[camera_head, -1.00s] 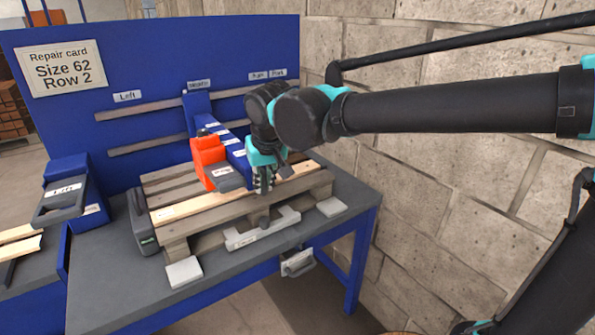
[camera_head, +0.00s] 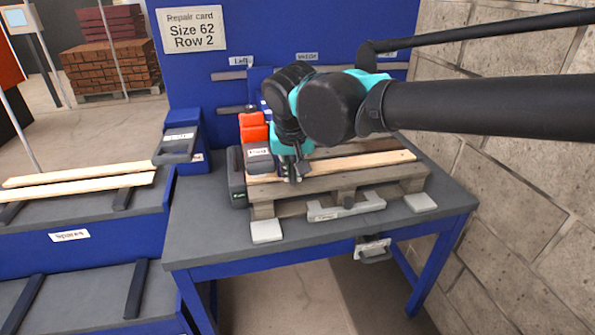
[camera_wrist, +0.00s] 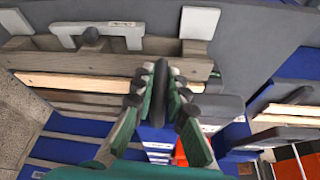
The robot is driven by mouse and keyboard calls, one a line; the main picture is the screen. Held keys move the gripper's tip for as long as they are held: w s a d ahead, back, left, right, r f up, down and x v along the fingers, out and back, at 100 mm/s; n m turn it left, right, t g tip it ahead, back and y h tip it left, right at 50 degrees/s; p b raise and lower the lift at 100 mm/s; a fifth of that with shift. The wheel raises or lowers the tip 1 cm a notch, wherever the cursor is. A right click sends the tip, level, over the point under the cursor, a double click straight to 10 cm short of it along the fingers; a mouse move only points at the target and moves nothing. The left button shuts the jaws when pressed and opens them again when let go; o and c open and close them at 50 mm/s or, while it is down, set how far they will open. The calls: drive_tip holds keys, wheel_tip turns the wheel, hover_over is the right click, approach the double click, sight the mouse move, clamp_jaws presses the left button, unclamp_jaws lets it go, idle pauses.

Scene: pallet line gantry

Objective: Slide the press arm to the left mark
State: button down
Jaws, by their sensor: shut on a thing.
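The press arm is a blue beam with a red-orange head (camera_head: 253,127), reaching out over a pallet (camera_head: 370,180) on the bench. Its rear end is at the blue back panel, between the "Left" label (camera_head: 240,61) and the middle label (camera_head: 307,57), nearer "Left". My gripper (camera_head: 292,172) is at the front of the press arm and hides part of it. In the wrist view my gripper (camera_wrist: 160,88) is shut on a dark upright handle (camera_wrist: 158,95); the red head (camera_wrist: 179,152) shows behind it.
A dark case (camera_head: 237,178) stands at the pallet's left end. A grey clamp bar (camera_head: 345,207) lies along its front, between pale pads (camera_head: 266,231). A block wall (camera_head: 530,200) bounds the right. A "Spares" rack (camera_head: 70,236) with boards stands left.

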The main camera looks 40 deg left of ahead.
drive_tip(key=shift+s+a, duration=0.15)
drive_tip(key=shift+a, duration=0.05)
drive_tip(key=c, duration=1.5)
unclamp_jaws()
drive_tip(key=shift+c, duration=0.2)
drive_tip(key=v, duration=1.2)
